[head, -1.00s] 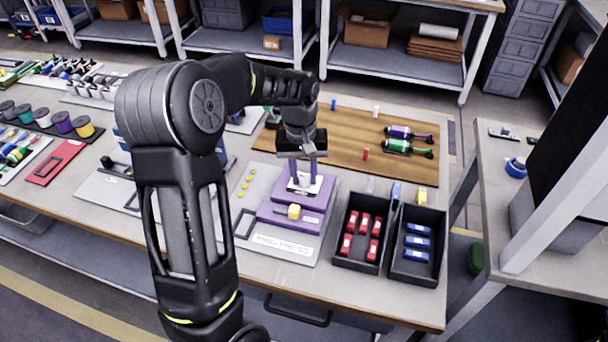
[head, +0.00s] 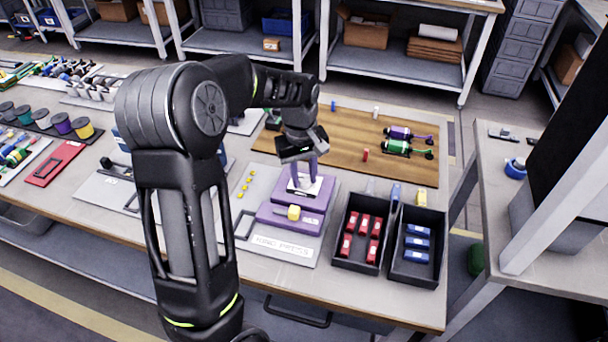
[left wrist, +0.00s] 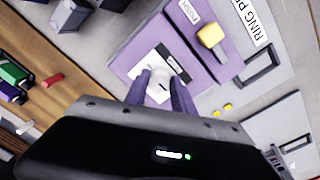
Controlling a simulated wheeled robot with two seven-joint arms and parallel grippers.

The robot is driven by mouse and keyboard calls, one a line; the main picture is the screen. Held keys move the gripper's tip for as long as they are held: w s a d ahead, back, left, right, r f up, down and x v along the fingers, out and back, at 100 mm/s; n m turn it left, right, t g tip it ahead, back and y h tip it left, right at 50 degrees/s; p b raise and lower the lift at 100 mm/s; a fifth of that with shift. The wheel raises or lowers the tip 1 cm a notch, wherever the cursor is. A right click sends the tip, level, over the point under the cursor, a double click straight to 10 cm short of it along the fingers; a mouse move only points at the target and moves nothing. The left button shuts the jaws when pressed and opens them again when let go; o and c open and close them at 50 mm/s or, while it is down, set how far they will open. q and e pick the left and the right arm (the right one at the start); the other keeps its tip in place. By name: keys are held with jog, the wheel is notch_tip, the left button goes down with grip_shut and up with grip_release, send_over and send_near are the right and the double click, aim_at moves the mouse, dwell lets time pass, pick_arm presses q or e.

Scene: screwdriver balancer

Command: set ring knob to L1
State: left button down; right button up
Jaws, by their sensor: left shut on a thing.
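The purple ring press (head: 275,216) stands on a grey base plate with a "RING PRESS" label. My left gripper (head: 304,182) points down at it from above and is shut on the ring knob. In the left wrist view, the pale knob (left wrist: 158,86) sits between the two purple fingertips of the gripper (left wrist: 161,80), on a white and black dial plate (left wrist: 176,66). The fingers hide much of the knob, and I cannot read the dial marks or its setting. A yellow button (left wrist: 210,35) marked PUSH is beside it. My right gripper is not in view.
To the right of the press are a black bin (head: 338,257) of red parts and one (head: 412,275) of blue parts. A wooden board (head: 350,130) with purple and green tools lies behind. Small yellow pieces (head: 247,184) lie left of the press.

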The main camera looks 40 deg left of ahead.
aim_at(303, 179)
pick_arm(q)
jog(key=c, duration=1.1)
grip_release()
jog(key=shift+o, duration=0.2)
jog(key=shift+r, duration=0.1)
notch_tip(303, 179, up, 8)
jog(key=shift+s+a+f, duration=0.1)
jog(key=shift+s+f, duration=0.05)
